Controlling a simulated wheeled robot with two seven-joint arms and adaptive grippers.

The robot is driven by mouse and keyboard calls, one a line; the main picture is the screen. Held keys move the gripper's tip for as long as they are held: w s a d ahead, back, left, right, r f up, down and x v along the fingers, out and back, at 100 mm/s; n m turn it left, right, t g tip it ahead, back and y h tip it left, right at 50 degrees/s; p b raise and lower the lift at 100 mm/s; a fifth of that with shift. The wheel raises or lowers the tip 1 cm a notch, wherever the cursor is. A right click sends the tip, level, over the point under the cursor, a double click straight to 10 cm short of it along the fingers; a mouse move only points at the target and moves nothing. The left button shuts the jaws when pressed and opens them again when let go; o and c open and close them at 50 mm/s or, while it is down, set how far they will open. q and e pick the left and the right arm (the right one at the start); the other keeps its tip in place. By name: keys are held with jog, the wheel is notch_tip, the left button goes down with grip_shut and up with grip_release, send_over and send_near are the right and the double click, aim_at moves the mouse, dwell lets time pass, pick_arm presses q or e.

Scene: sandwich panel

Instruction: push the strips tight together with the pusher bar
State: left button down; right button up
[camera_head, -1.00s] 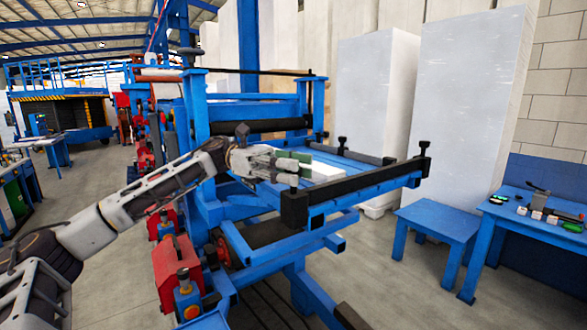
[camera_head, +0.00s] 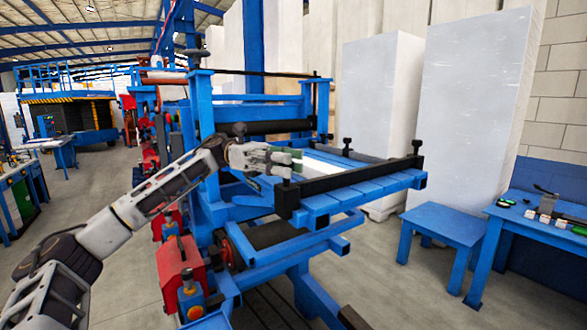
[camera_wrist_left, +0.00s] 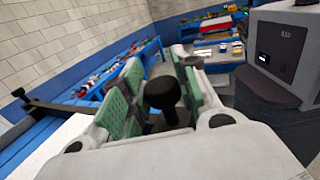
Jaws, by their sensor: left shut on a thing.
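The black pusher bar (camera_head: 350,179) lies across the blue slatted table (camera_head: 375,188), with an upright black post (camera_head: 417,147) at its far right end. Bare slats show on the near side of the bar. White strips (camera_head: 322,163) lie just behind it, partly hidden by my gripper; I cannot tell whether they touch the bar. My left gripper (camera_head: 290,164) is at the bar's left end. In the left wrist view, its green pads stand either side of a black knob (camera_wrist_left: 162,94), shut on it. The bar (camera_wrist_left: 68,109) also shows there. My right gripper is not in view.
The blue machine frame with a dark roller (camera_head: 265,127) stands behind the table. A blue stool (camera_head: 445,222) and a blue bench (camera_head: 540,232) with small items are at the right. Tall white blocks (camera_head: 380,105) stand behind. Grey floor is clear in front of the stool.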

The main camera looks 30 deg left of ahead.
pick_arm(q)
jog(key=a, duration=0.1)
jog(key=w+a, duration=0.1)
jog(key=a, duration=0.1)
jog(key=shift+w+a, duration=0.25)
jog(key=shift+a, duration=0.1)
jog(key=c, duration=1.4)
grip_release()
jog(key=shift+o, duration=1.5)
jog(key=a, duration=1.2)
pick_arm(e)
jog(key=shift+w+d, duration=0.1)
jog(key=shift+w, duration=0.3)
